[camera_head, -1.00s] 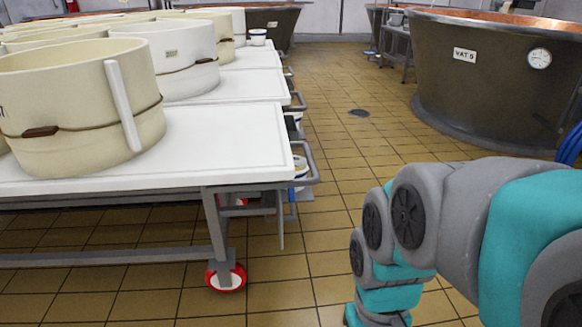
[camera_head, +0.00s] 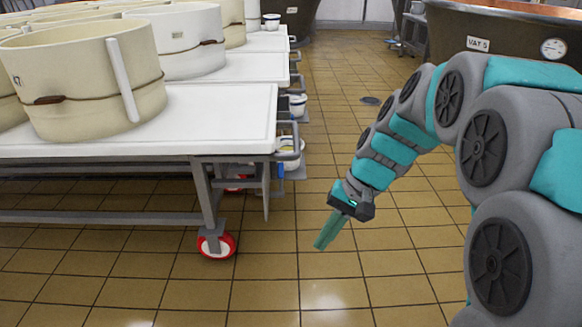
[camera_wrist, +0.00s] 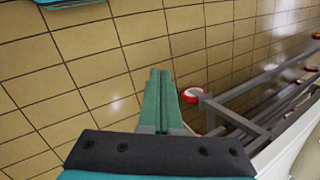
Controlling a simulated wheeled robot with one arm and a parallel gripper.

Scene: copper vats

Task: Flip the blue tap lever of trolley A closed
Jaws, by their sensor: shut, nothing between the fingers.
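My gripper (camera_head: 330,231) is shut and empty. It hangs over the tiled floor, to the right of the nearest trolley (camera_head: 225,112) and apart from it. In the wrist view my gripper (camera_wrist: 158,75) points over bare floor, its two green fingers together. The nearest trolley's grey frame also shows at the right of the wrist view (camera_wrist: 240,92). I cannot read a letter on any trolley. No blue tap lever can be made out; a small blue part (camera_head: 281,168) shows under the trolley's right end, too small to tell what it is.
Cream moulds (camera_head: 80,85) stand on the white trolley tops. White buckets (camera_head: 289,148) hang low at the trolleys' right ends, by grey handles. A red-rimmed wheel (camera_head: 216,246) stands at the near leg. A vat marked VAT 5 (camera_head: 462,42) is at back right.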

